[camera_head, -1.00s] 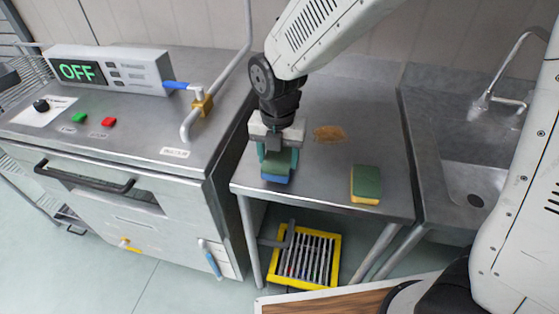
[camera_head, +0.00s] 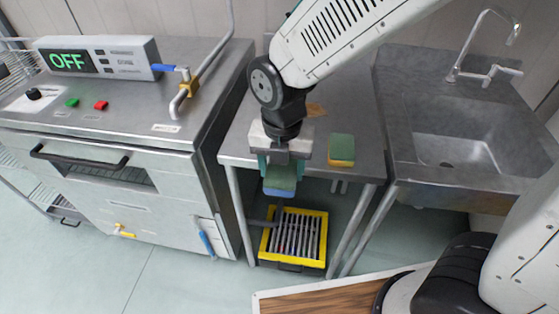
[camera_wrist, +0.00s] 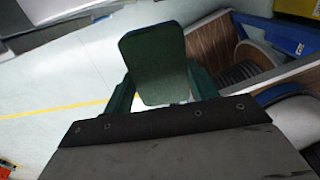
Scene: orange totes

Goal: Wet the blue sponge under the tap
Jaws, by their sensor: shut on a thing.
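The blue sponge (camera_head: 279,187), blue below with a green top layer, is held in my gripper (camera_head: 282,168). My gripper is shut on it, in front of the middle table's front edge. The tap (camera_head: 485,45) curves over the sink (camera_head: 455,140) at the right, well apart from the gripper. I cannot tell whether water runs.
A yellow sponge with a green top (camera_head: 341,149) lies on the middle table (camera_head: 350,110), near a brown patch (camera_head: 315,110). A yellow-framed grate (camera_head: 295,237) lies below. The machine (camera_head: 100,150) reading OFF stands left.

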